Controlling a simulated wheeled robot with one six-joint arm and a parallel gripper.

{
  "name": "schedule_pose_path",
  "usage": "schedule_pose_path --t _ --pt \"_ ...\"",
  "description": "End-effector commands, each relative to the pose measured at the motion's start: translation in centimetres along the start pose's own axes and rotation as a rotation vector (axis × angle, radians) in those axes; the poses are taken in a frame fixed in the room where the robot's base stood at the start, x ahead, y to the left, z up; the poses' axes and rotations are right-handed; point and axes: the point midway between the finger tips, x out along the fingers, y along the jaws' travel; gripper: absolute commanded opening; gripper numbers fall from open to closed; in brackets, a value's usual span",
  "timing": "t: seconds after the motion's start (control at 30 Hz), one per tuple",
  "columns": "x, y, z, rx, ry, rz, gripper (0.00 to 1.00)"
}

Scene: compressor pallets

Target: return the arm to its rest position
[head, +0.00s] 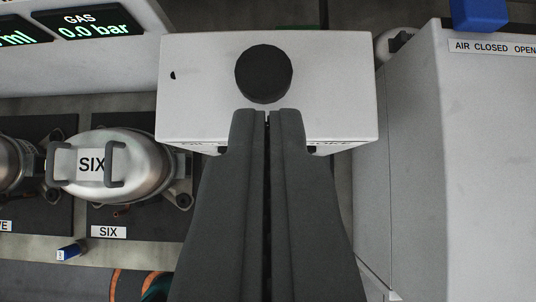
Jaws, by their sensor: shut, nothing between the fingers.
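My gripper (268,118) reaches up from the bottom centre of the head view. Its two dark grey fingers lie side by side, shut, with nothing held between them. The fingertips overlap the lower part of a white box (200,85) in the picture and end just below the round black knob (264,73) on it. I cannot tell whether the fingertips touch the box or are above it. The fingers hide the lower middle of the box and what lies below it.
A silver compressor marked SIX (140,165) stands on a dark pad at left, another beside it at the edge. A display panel (90,60) is at upper left. A large white cabinet (490,160) labelled AIR, with a blue part (478,12), fills the right.

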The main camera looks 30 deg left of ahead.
Motion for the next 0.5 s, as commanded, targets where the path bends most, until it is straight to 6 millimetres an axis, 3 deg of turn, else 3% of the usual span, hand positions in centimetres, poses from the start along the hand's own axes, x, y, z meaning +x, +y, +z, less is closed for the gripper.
schedule_pose_path --t 0.5 --pt "-0.01 -0.78 0.16 0.007 0.007 0.014 0.0"
